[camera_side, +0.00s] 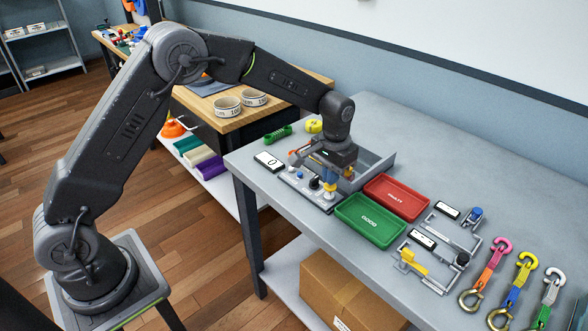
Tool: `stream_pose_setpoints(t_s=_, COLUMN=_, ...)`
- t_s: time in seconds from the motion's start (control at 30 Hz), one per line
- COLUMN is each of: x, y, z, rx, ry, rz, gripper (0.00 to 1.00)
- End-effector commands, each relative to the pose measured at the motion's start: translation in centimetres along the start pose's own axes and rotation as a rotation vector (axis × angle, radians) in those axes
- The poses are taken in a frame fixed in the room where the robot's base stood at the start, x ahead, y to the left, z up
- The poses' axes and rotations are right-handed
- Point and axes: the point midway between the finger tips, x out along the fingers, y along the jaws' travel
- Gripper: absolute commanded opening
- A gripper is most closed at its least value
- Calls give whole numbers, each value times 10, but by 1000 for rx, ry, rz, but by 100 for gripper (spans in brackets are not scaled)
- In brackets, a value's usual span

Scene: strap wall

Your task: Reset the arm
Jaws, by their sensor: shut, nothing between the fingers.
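My gripper (329,182) is shut and empty. It points down over the back of a grey control panel (297,189) with knobs, near the left part of the grey table (465,150). It hides part of the panel and of the grey open box behind it. I cannot tell whether the fingertips touch anything. My arm reaches in from the left, bent high at the elbow.
A red tray (397,197) and a green tray (370,221) lie right of the panel. Metal fixtures (437,249) and several hooked straps (487,275) lie further right. A small display (268,161) and a green part (277,135) lie left. The table's back right is clear.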

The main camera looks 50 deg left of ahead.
Motion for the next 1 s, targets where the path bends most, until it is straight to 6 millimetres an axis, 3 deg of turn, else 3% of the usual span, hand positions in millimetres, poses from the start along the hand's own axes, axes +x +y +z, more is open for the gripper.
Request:
stream_pose_setpoints(t_s=0.77, x=0, y=0, z=0, rx=0, ry=0, rz=0, gripper=0)
stream_pose_setpoints(t_s=1.0, x=8, y=0, z=0, rx=0, ry=-2, rz=0, gripper=0)
